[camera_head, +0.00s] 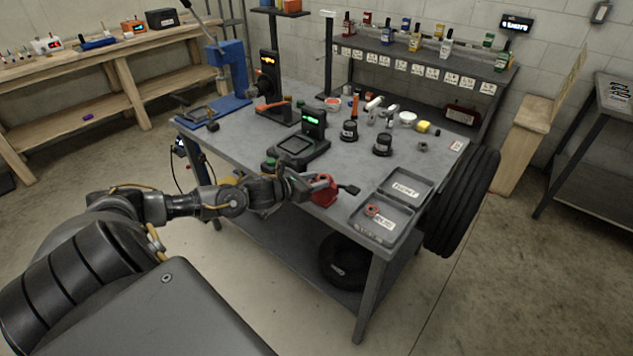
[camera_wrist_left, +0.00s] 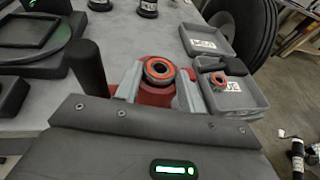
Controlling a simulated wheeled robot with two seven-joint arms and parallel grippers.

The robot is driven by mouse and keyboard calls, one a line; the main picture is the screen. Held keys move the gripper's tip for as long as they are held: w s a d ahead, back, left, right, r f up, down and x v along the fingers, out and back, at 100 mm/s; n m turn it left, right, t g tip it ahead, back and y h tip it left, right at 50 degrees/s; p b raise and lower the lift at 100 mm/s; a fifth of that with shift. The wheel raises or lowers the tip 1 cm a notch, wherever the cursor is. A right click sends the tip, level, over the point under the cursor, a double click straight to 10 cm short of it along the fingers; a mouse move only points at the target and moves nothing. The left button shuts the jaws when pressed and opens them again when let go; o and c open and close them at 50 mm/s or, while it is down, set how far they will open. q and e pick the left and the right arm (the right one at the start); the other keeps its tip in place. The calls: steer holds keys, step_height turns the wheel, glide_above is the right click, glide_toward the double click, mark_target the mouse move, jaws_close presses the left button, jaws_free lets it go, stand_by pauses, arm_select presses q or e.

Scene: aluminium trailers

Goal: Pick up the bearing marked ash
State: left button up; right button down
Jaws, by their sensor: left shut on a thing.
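My left gripper (camera_head: 308,189) is at the front edge of the grey workbench. In the left wrist view its two fingers (camera_wrist_left: 158,85) are shut on a ring-shaped bearing with a red rim and dark centre (camera_wrist_left: 160,71). A red body shows beneath that ring; in the head view it is a red shape (camera_head: 324,191) with a black part to its right. I cannot read a mark on the held bearing. Another red-rimmed bearing (camera_head: 372,210) lies in the near grey tray (camera_head: 393,238), right of the gripper; it also shows in the left wrist view (camera_wrist_left: 217,80). My right gripper is not in view.
A second grey tray (camera_head: 428,188) lies behind the near one. A device with a green display (camera_head: 314,122) and a blue press (camera_head: 230,70) stand on the bench (camera_head: 255,137). Dark weights (camera_head: 382,145) and small parts are farther back. A tyre (camera_head: 464,205) stands at the bench's right.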

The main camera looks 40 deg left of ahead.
arm_select(q)
steer(key=shift+a+r+b, duration=0.1)
steer(key=shift+r+b, duration=0.05)
steer(key=shift+b, duration=0.25)
steer(key=shift+r+b, duration=0.4)
steer(key=shift+r, duration=0.3)
steer(key=s+r+b, duration=0.2)
steer(key=s+r, duration=0.9)
steer(key=s, duration=0.3)
steer(key=shift+b, duration=0.4)
steer(key=shift+w+d, duration=0.15)
steer(key=shift+d, duration=0.05)
